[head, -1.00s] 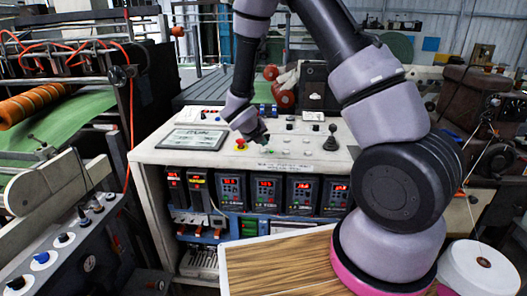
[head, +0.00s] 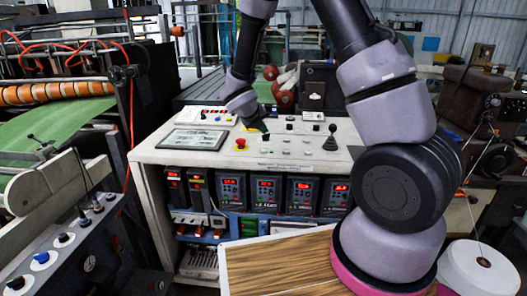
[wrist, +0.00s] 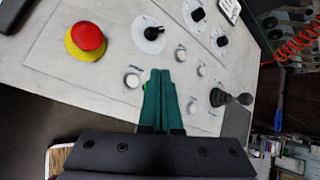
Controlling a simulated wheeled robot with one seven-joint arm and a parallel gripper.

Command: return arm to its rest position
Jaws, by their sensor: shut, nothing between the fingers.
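My gripper (wrist: 158,100) shows in the wrist view as two green fingers lying together, shut and empty. They hang over the white top of the control console (wrist: 60,85), in front of a white button (wrist: 132,81). A red and yellow emergency stop button (wrist: 86,40) is to their left and a black joystick (wrist: 230,98) to their right. In the head view my gripper (head: 264,133) is small and dark above the console top, right of the emergency stop (head: 241,143). Whether the fingertips touch the surface cannot be told.
The console (head: 146,150) carries a framed display (head: 192,139) and a joystick (head: 331,138). A wood-grain board (head: 270,265) and a white roll (head: 480,266) are near the front. A machine with orange rollers (head: 50,93) stands at left. Space above the console is open.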

